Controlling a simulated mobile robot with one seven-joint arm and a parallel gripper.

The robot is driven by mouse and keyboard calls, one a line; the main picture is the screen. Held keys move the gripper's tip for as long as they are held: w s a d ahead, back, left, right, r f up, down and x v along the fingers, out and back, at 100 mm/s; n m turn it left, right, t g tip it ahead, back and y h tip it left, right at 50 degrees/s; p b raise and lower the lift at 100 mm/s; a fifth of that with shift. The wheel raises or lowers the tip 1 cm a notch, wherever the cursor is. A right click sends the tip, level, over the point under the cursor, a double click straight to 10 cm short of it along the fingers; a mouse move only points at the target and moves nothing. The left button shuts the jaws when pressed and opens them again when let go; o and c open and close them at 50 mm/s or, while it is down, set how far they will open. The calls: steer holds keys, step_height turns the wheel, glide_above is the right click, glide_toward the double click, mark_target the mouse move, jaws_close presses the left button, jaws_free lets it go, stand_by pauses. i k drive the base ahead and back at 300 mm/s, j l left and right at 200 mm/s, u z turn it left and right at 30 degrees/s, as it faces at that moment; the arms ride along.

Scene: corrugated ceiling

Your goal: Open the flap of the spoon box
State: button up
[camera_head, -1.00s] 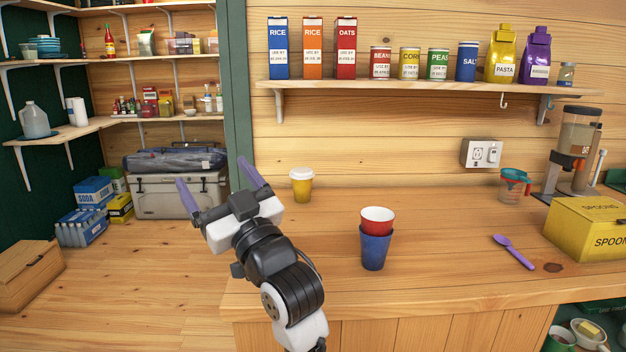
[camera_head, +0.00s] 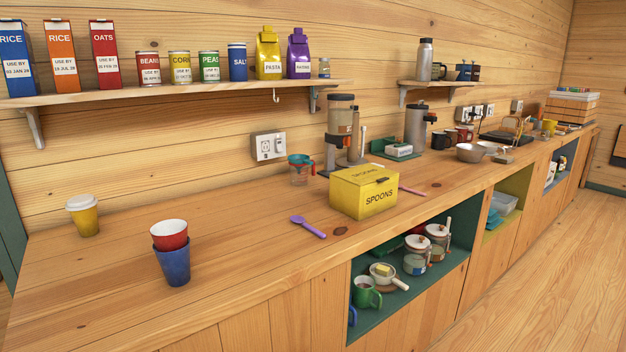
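The yellow spoon box (camera_head: 363,196) stands on the wooden counter, right of the picture's middle. It has "SPOONS" on its front and on its top flap (camera_head: 366,174). The flap lies flat and looks shut, with a small dark spot near its front edge. A purple spoon (camera_head: 308,227) lies on the counter just left of the box. A pinkish utensil (camera_head: 412,191) lies to its right. My gripper is out of this view.
A red cup sits in a blue cup (camera_head: 173,266) at the counter's front left, with a yellow lidded cup (camera_head: 83,215) behind. A measuring cup (camera_head: 300,170) and a dispenser (camera_head: 341,135) stand behind the box. A shelf (camera_head: 180,95) of groceries hangs above. The floor (camera_head: 540,260) at right is clear.

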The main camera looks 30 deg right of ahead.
mark_target(361, 175)
steer(key=z, duration=1.3)
steer(key=i+l+z, duration=0.3)
steer(key=i+l, duration=0.25)
steer(key=l, duration=0.1)
